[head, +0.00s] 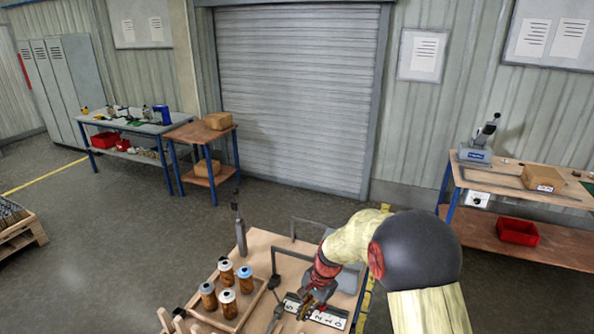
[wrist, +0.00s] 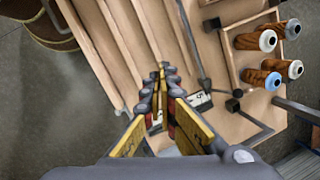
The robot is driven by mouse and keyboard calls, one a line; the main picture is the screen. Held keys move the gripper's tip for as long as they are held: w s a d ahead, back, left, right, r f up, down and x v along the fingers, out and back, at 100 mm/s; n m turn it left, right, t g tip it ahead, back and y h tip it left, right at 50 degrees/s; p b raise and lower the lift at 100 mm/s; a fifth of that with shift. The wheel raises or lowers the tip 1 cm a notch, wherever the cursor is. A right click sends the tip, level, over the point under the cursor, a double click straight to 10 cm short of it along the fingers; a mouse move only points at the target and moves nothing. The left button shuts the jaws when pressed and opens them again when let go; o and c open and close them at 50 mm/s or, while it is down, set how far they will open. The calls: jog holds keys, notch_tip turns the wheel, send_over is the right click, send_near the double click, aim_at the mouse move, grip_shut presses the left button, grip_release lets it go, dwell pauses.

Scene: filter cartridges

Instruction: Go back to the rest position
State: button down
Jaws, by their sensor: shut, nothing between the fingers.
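My gripper (head: 308,304) hangs over the wooden bench near a numbered strip (head: 331,316) in the head view. In the wrist view my gripper's fingers (wrist: 160,76) come together at the tips with nothing between them. Several brown filter cartridges (head: 245,280) stand upright in a wooden tray (head: 259,296), to the left of my gripper. Part of the numbered strip is hidden behind my gripper.
A grey bottle-like tool (head: 240,232) stands at the bench's back left. A dark metal frame (head: 292,239) rises at its back. Long wooden slats (wrist: 110,50) lie left of my fingers in the wrist view. Other benches stand far off by the wall, with open floor between.

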jog(key=s+d+r+n+t+h+b, duration=0.1)
jog(key=s+d+r+n+t+b, duration=0.1)
jog(key=s, duration=0.8)
jog(key=s+d+r+n+t+h+b, duration=0.1)
jog(key=s+d+r+n+t+b, duration=0.1)
jog(key=s+d+r+b, duration=0.5)
jog(key=s+d+r+n+t+h+b, duration=0.1)
jog(key=s+d+r+n+b, duration=0.3)
jog(key=s, duration=1)
jog(key=shift+d+r+n+t+b, duration=0.35)
jog(key=shift+d+r+b, duration=0.3)
jog(key=shift+d, duration=1.05)
